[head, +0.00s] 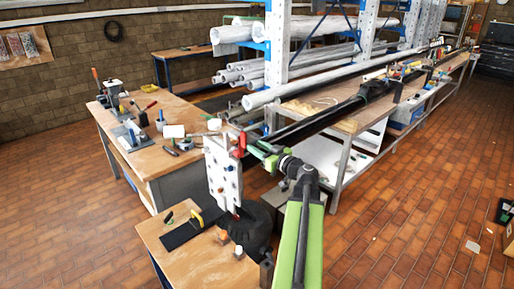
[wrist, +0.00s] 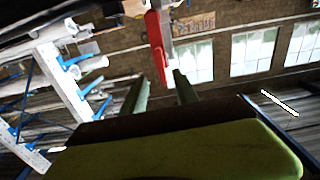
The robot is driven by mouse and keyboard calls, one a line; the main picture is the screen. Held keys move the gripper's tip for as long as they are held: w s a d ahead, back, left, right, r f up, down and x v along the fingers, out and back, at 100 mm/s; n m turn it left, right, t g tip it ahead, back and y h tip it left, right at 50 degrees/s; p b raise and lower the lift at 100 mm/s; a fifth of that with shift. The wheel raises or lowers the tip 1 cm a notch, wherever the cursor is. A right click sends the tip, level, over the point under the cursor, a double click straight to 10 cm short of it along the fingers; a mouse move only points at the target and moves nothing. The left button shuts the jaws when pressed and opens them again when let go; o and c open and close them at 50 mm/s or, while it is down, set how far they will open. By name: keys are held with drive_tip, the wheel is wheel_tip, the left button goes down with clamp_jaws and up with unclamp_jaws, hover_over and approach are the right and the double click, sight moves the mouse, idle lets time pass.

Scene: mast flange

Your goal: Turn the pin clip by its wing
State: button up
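A white plate with several holes and small coloured parts (head: 222,175) stands upright in the head view. A red part, which looks like the pin clip's wing (head: 241,139), stands at its upper right edge. My gripper (head: 254,152) is just right of this red part. In the wrist view the red wing (wrist: 156,50) hangs down long and narrow, its lower end between the tips of my open gripper (wrist: 161,76). Gaps show on both sides of it. I cannot tell how deep it is between the fingers. The clip's pin is not clear.
A small wooden table (head: 200,262) with a black base (head: 250,230) and a yellow-handled tool stands below the plate. A workbench (head: 165,165) with tools is behind left. A pipe rack (head: 277,50) stands behind. Brick floor at right is mostly free.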

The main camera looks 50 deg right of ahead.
sight(246, 141)
drive_tip(key=shift+w+d, duration=0.2)
drive_tip(key=shift+w, duration=1.6)
drive_tip(key=shift+w+d, duration=0.15)
drive_tip(key=shift+w, duration=1.6)
drive_tip(key=shift+c, duration=0.3)
clamp_jaws()
